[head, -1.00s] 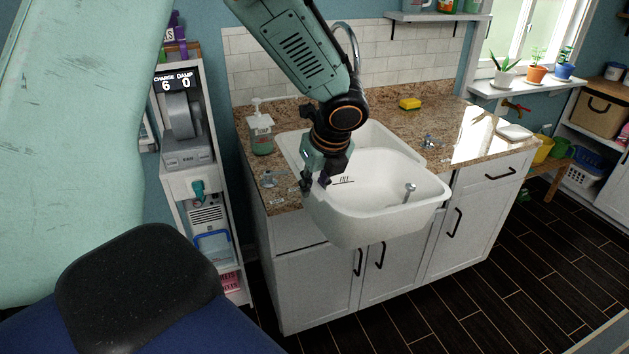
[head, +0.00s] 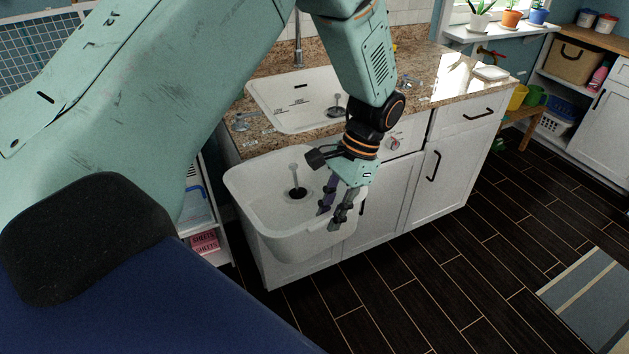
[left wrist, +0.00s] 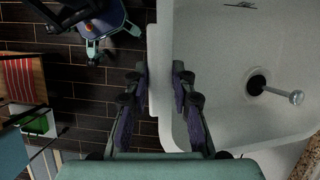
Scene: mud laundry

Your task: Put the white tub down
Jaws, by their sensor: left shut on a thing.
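The white tub (head: 262,222) hangs in front of the sink cabinet, upright or nearly so and clear of the floor. It has a dark drain with a pale stem inside. In the left wrist view the fingers (left wrist: 160,92) straddle the rim of the tub (left wrist: 230,60), which fills the right side. The underside of the tub is hidden. My right gripper is not in view.
A white sink (head: 295,98) is set in the granite counter (head: 445,85) behind the tub. White cabinet doors (head: 440,180) stand close behind. The dark plank floor (head: 450,270) is open to the right, with a striped rug (head: 590,300) farther off.

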